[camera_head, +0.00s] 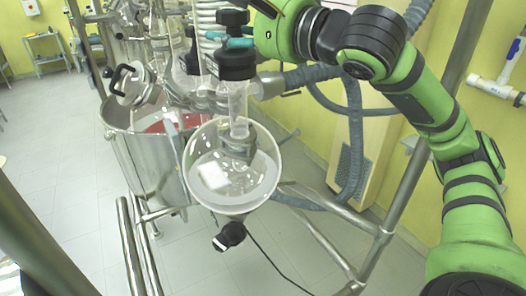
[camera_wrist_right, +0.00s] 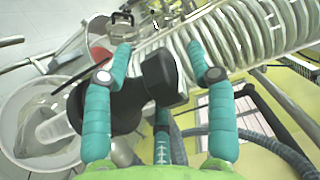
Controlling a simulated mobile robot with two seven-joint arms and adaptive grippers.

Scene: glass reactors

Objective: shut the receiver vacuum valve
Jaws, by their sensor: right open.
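The receiver (camera_head: 232,190) is a clear glass vessel in the middle of the head view. A black cap (camera_head: 236,65) sits on its glass neck, with the black vacuum valve knob (camera_head: 232,18) above it. My right gripper (camera_head: 236,36) comes in from the right, its teal fingers at the valve. In the wrist view my right gripper (camera_wrist_right: 158,56) is open, with the black valve knob (camera_wrist_right: 164,74) between its fingers. I cannot tell whether they touch it. The black cap (camera_wrist_right: 115,108) is partly hidden by a finger. My left gripper is not in view.
A steel-lidded reactor vessel (camera_head: 145,115) stands left of the receiver. A coiled glass condenser (camera_wrist_right: 245,35) is close beyond my fingers. Grey hoses (camera_head: 355,140) and steel frame tubes (camera_head: 400,190) lie to the right. A black drain valve (camera_head: 229,236) hangs below the receiver.

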